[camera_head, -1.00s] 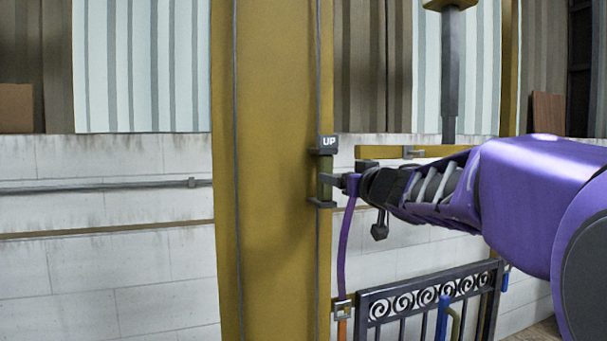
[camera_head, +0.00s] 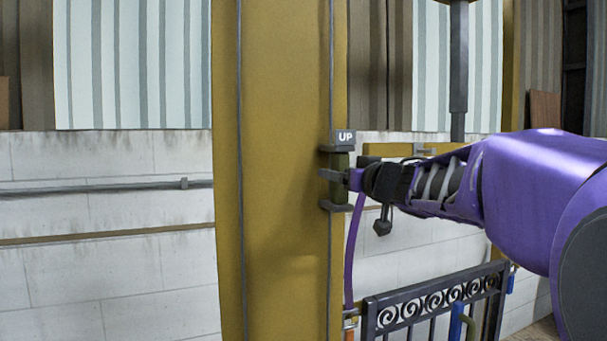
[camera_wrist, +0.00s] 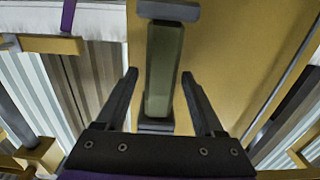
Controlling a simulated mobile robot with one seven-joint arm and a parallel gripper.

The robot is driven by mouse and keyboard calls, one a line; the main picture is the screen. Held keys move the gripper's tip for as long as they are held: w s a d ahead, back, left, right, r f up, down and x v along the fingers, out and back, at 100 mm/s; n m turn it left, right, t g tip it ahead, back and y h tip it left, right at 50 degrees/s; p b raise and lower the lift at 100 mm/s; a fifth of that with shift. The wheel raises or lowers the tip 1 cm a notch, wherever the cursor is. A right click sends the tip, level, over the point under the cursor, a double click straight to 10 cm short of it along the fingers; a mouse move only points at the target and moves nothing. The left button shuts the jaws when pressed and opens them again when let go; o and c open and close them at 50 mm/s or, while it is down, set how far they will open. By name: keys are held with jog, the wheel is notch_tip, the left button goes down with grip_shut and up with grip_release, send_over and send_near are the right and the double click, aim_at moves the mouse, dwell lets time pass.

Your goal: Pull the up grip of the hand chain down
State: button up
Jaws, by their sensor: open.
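The up grip (camera_head: 341,190) is an upright olive-green bar with dark end plates and a label reading "UP" at its top. It hangs on the hand chain in front of a yellow post. My gripper (camera_head: 328,174) is level with the grip's middle, its fingers reaching across it. In the wrist view the grip (camera_wrist: 163,65) stands between the two open fingers of my gripper (camera_wrist: 160,75), with a visible gap on each side.
The wide yellow post (camera_head: 285,220) stands directly behind the grip. A second chain strand (camera_head: 242,200) runs along its left edge. A dark scroll gate (camera_head: 430,305) is at lower right. A grey rail (camera_head: 100,187) runs along the white wall at left.

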jog(key=shift+w, duration=0.3)
jog(key=shift+c, duration=0.2)
grip_shut()
dwell(1.3)
